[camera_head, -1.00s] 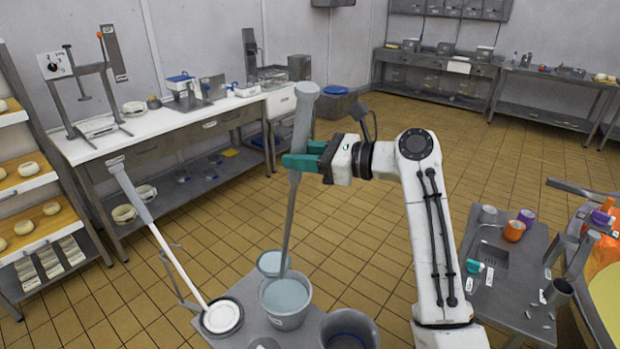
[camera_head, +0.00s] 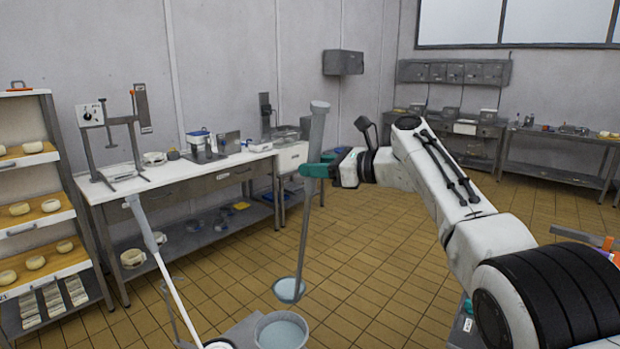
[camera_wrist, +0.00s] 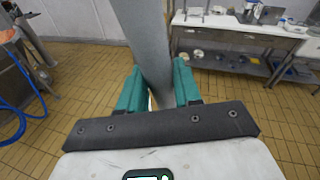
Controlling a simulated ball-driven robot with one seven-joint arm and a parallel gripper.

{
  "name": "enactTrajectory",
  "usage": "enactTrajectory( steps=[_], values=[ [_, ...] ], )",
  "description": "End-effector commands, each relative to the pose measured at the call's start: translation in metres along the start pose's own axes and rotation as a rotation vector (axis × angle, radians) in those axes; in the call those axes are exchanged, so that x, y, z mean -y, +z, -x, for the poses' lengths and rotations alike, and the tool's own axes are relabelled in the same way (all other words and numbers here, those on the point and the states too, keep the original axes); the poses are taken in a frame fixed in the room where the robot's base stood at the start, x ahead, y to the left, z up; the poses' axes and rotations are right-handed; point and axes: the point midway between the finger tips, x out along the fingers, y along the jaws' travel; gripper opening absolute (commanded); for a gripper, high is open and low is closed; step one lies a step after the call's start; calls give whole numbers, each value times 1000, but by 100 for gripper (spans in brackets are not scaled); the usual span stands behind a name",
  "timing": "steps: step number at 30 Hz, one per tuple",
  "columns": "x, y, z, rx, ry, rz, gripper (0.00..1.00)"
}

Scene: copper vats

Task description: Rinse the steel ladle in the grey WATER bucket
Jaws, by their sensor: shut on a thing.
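My gripper (camera_head: 316,170), with green fingers, is shut on the thick grey handle of the steel ladle (camera_head: 308,220). The ladle hangs almost upright, and its bowl (camera_head: 289,290) is at the lower end, pale blue inside. The grey bucket (camera_head: 282,331) with bluish water is at the bottom edge, partly cut off; no lettering is readable. The bowl appears above the bucket's rim in the picture, apart from it; its exact depth is unclear. In the wrist view the handle (camera_wrist: 150,45) passes between the fingers (camera_wrist: 158,90), and the bowl is hidden.
A long-handled tool (camera_head: 165,262) leans at the left of the bucket. A white-topped workbench (camera_head: 190,168) and a cheese rack (camera_head: 45,200) stand behind and left. Open tiled floor (camera_head: 385,262) lies beyond the ladle.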

Motion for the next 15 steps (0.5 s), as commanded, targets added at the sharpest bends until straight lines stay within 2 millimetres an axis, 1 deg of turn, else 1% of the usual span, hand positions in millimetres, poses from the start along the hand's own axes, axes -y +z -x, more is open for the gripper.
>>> enactTrajectory(
  steps=[5, 12, 15],
  values=[
    [1, 4, 0, 2, -4, 2, 0],
    [-12, 9, -11, 14, 20, 21, 0],
    [-16, 9, -12, 17, 20, 31, 0]
  ],
)
